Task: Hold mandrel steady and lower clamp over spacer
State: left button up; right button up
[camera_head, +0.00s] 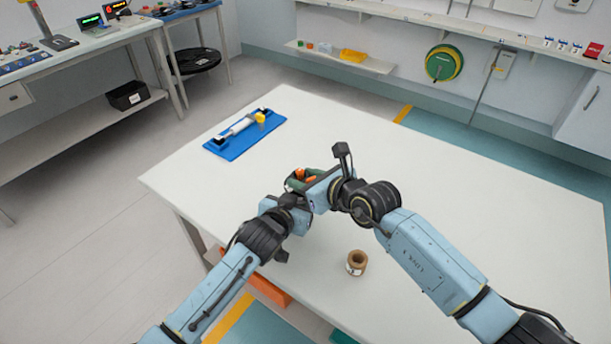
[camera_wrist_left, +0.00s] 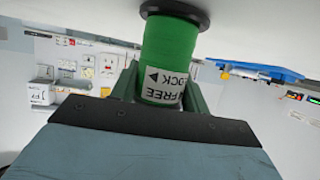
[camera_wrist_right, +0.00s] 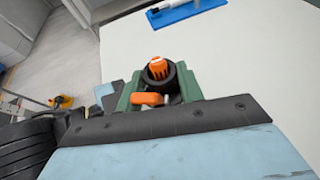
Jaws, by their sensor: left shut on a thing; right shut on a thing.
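The green mandrel (camera_wrist_left: 165,55) stands on its black flange on the white table, with "FREE" and "LOCK" printed on a white label. My left gripper (camera_wrist_left: 160,95) is shut on the mandrel's green body. My right gripper (camera_wrist_right: 158,88) is shut on a black clamp ring with an orange lever (camera_wrist_right: 148,99). An orange ribbed tip (camera_wrist_right: 158,68) shows inside the ring; how far the ring sits down over it is hard to tell. In the head view both grippers meet, with orange parts (camera_head: 300,174) between them. A spacer on the mandrel cannot be made out.
A brown hollow core (camera_head: 357,260) stands on the table (camera_head: 440,210) near the front. A blue mat (camera_head: 226,146) with a white roller and a yellow part lies at the far left corner. The right and back of the table are clear. A bench stands beyond at left.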

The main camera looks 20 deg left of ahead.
jog(key=shift+f, duration=0.55)
jog(key=shift+w+r, duration=0.1)
jog(key=shift+r, duration=3.25)
jog(key=shift+f, duration=3.3)
